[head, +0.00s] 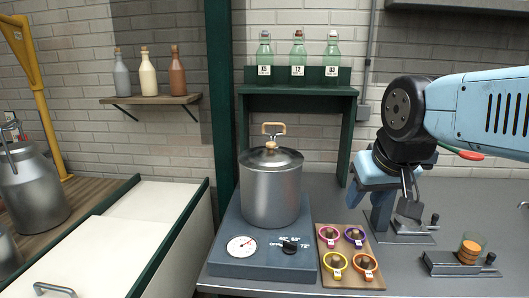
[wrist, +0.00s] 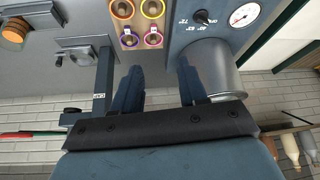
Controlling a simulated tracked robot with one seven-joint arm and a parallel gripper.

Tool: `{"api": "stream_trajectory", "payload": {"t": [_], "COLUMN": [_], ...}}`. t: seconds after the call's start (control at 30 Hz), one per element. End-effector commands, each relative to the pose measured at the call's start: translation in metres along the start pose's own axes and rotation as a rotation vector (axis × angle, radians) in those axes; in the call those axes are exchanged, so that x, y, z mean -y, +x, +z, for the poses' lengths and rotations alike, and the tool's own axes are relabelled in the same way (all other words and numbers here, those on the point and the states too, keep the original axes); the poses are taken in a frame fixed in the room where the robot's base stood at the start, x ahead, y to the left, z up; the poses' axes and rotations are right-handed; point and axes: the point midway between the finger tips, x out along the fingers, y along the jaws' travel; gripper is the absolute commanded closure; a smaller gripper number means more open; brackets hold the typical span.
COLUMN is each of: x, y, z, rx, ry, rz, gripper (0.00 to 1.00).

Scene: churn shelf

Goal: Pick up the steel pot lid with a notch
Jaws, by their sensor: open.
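The pot stands on a blue-grey heating base with a dial and knob. My gripper (head: 368,203) hangs to the right of the pot, apart from it, pointing down over the counter. In the wrist view my gripper (wrist: 159,82) is open with nothing between its fingers. The pot's side (wrist: 214,70) shows beside the right-hand finger there; the lid cannot be made out.
A wooden board with several coloured rings (head: 347,255) lies right of the base. Metal stands (head: 400,228) are below and beside my gripper. A green shelf with three bottles (head: 298,88) stands behind the pot. A green post (head: 222,100) rises to its left.

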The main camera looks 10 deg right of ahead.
Motion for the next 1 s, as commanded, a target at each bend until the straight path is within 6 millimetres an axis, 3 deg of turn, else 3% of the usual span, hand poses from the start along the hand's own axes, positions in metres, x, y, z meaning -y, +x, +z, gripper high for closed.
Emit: {"api": "stream_trajectory", "payload": {"t": [0.33,0.5,0.57,0.77,1.0], "x": [0.000,0.001,0.001,0.003,0.018], "y": [0.000,0.000,0.002,0.012,0.027], "z": [0.000,-0.003,-0.006,-0.031,-0.076], "rx": [0.000,0.015,0.039,0.177,0.370], "ry": [0.000,-0.035,-0.082,-0.395,-0.857], "rz": [0.000,0.006,0.017,0.086,0.204], "gripper": [0.57,0.42,0.41,0.41,0.41]}}
